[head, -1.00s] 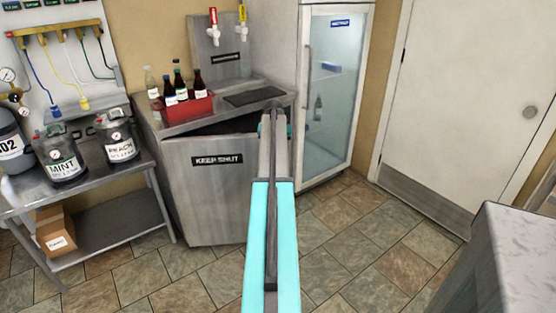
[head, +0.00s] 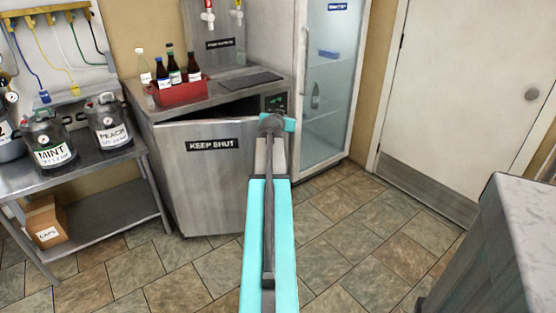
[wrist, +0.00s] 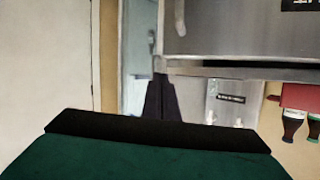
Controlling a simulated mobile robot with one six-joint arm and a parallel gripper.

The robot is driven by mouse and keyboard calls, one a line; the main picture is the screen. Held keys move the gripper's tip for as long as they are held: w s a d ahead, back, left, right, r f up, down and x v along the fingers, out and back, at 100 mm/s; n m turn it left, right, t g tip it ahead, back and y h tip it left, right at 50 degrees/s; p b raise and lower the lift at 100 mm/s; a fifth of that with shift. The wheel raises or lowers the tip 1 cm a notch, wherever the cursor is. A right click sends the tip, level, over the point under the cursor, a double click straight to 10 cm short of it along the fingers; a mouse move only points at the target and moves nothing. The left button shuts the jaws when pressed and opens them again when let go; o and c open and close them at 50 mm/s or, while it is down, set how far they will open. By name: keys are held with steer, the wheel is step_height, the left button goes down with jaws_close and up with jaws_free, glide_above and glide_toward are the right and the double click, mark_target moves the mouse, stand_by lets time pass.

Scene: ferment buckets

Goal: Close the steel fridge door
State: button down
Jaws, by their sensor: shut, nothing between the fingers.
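The steel fridge door (head: 205,185), labelled KEEP SHUT, stands ajar on the low steel fridge in the head view. A dark wedge-shaped gap shows between its top edge and the cabinet. In the wrist view, which is upside down, the door (wrist: 230,35) fills the upper right, with a handle (wrist: 180,15) on it. My gripper (wrist: 160,78) is shut and empty, its dark fingers close to the door's edge. I cannot tell whether they touch it. In the head view my arm covers the door's right side and hides the fingertips.
A red caddy (head: 180,93) with several bottles stands on the fridge top. A glass-door fridge (head: 330,90) stands to the right, and a steel table (head: 100,165) with kegs to the left. A grey counter (head: 500,240) is at the near right. Tiled floor between is clear.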

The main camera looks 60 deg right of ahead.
steer(key=s+a+f+n+t+h+b, duration=0.1)
steer(key=a+f+b, duration=0.5)
steer(key=b, duration=0.5)
steer(key=s+a+f+n+t+h+b, duration=0.1)
steer(key=a+f+t+b, duration=0.1)
steer(key=a+f+b, duration=0.4)
step_height(320, 180, down, 5)
steer(key=b, duration=0.5)
steer(key=shift+n+h+b, duration=0.3)
steer(key=shift+n+h, duration=0.1)
steer(key=shift+d+r+p, duration=0.1)
steer(key=shift+d+p, duration=0.2)
steer(key=shift+p, duration=0.1)
steer(key=p+x, duration=0.2)
steer(key=x, duration=1.1)
steer(key=shift+p, duration=0.4)
steer(key=shift+w+d, duration=0.1)
steer(key=shift+d, duration=0.05)
steer(key=shift+w+d, duration=0.1)
steer(key=shift+w, duration=0.05)
